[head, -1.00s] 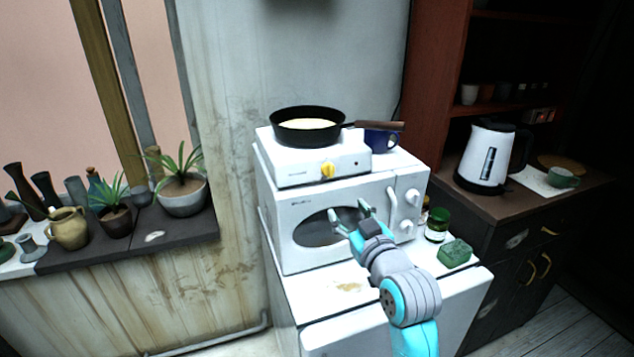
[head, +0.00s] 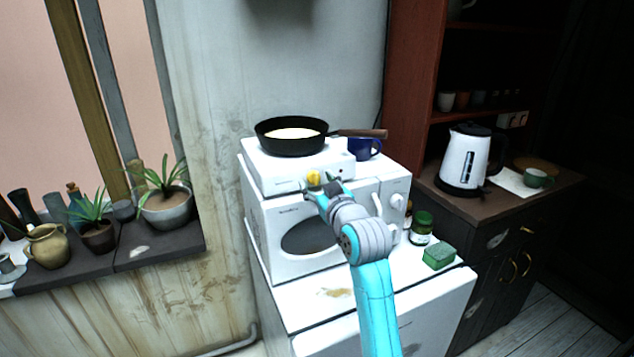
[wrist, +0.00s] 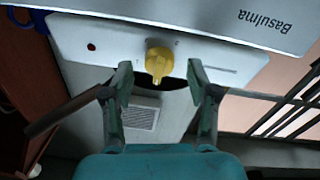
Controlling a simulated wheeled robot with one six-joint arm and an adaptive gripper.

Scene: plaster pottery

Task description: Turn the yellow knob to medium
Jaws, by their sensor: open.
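The yellow knob (head: 314,177) is on the front of the small white hot plate (head: 265,177), which sits on top of the microwave. My gripper (head: 319,181) is raised in front of the knob. In the wrist view the yellow knob (wrist: 159,62) shows between the two open fingers of my gripper (wrist: 160,78), slightly beyond their tips, with a gap on each side. The fingers do not appear to touch it. In the head view my gripper partly hides the knob and the panel around it.
A black pan (head: 292,137) with pale contents stands on the hot plate, its handle pointing right. A blue mug (head: 366,148) is beside it on the microwave (head: 268,222). A jar (head: 421,228) and green block (head: 439,257) are lower right. A white kettle (head: 466,160) stands farther right.

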